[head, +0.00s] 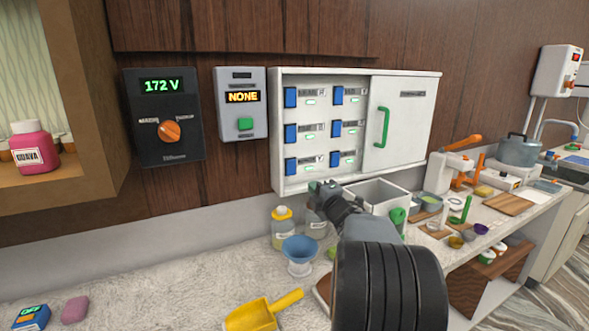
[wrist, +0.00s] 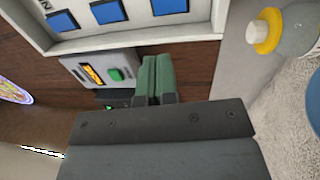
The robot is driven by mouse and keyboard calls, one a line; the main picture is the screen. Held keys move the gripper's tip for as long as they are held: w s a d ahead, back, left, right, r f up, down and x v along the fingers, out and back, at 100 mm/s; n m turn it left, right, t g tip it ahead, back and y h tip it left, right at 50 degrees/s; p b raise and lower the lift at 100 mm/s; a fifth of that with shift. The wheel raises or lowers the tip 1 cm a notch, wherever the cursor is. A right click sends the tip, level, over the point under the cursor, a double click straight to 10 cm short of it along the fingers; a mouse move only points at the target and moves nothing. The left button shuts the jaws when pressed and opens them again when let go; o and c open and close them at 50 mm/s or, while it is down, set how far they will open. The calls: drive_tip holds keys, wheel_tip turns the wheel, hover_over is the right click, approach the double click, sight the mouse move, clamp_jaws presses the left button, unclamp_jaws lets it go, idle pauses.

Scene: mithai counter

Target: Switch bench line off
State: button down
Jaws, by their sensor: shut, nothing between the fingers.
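A white switch panel (head: 355,76) hangs on the wood wall. Its open left part has several blue switches (head: 290,97) in two columns, each beside a small label and a green-lit lamp. The labels are too small to read, so I cannot tell which is the bench line. A sliding cover with a green handle (head: 383,127) closes the right part. My gripper (head: 313,187) is shut and empty, just below the panel's lower edge. In the wrist view, its green fingers (wrist: 157,62) are together, apart from the blue switches (wrist: 108,12) along the top.
Left of the panel are a grey box (head: 240,124) reading NONE with a green button and a black meter (head: 164,90) reading 172 V with an orange knob. The left counter is mostly clear.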

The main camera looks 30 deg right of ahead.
sight(291, 164)
drive_tip(key=w+p, duration=0.1)
drive_tip(key=w, duration=0.3)
drive_tip(key=w+d+r+p, duration=0.1)
drive_tip(key=w+p, duration=0.1)
drive_tip(key=w, duration=0.3)
drive_tip(key=w+d+p, duration=0.1)
drive_tip(key=w+p, duration=0.1)
drive_tip(key=w, duration=0.2)
drive_tip(key=shift+w+r, duration=0.35)
drive_tip(key=shift+w, duration=0.05)
drive_tip(key=shift+a, duration=0.1)
